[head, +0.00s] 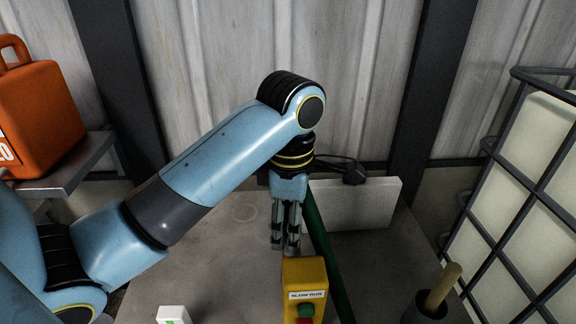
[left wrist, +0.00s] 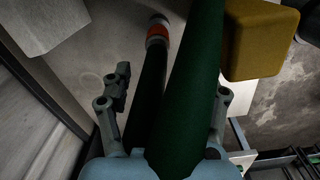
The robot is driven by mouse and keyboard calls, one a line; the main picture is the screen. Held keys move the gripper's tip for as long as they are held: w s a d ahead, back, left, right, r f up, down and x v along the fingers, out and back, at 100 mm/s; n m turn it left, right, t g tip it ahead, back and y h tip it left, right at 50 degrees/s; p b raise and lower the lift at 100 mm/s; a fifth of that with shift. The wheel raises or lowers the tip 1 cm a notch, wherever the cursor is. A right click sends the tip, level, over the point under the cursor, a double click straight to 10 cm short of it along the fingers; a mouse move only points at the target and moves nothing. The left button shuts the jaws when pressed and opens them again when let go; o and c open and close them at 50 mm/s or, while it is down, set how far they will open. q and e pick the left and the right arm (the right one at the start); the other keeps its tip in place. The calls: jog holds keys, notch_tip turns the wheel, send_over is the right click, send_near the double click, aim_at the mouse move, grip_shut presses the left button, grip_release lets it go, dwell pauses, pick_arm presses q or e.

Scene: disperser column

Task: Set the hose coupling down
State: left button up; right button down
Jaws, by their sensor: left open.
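My left gripper (head: 286,245) points down over the grey bench, behind the yellow button box. In the left wrist view its two fingers (left wrist: 170,85) stand apart, open. A dark hose with an orange-red band and a pale end, which looks like the hose coupling (left wrist: 157,34), lies between the finger lines in that view. A thick green hose or pipe (left wrist: 195,75) runs beside it, nearer the right finger; it also shows in the head view (head: 325,250) right of the gripper. I cannot tell whether either finger touches them. My right gripper is out of view.
The yellow button box (head: 304,274) stands close in front of the gripper. A pale block (head: 355,207) stands behind, with a black cable plug (head: 355,175). A dark pot (head: 424,312) holds a wooden handle. A caged tank (head: 530,200) bounds the right. Bench left of the gripper is clear.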

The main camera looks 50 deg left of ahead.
pick_arm(q)
jog(key=shift+d+f, duration=0.15)
jog(key=shift+f, duration=0.1)
jog(key=f, duration=0.5)
jog(key=shift+w+d, duration=0.2)
jog(key=shift+a+f, duration=0.15)
jog(key=shift+f, duration=0.45)
notch_tip(320, 180, down, 4)
jog(key=shift+w+a+r+p, duration=0.1)
jog(key=shift+a+r+p, duration=0.05)
jog(key=shift+p, duration=0.4)
jog(key=shift+f, duration=0.3)
jog(key=c, duration=0.3)
grip_shut()
pick_arm(e)
jog(key=shift+w+d+r, duration=0.45)
jog(key=shift+r, duration=0.1)
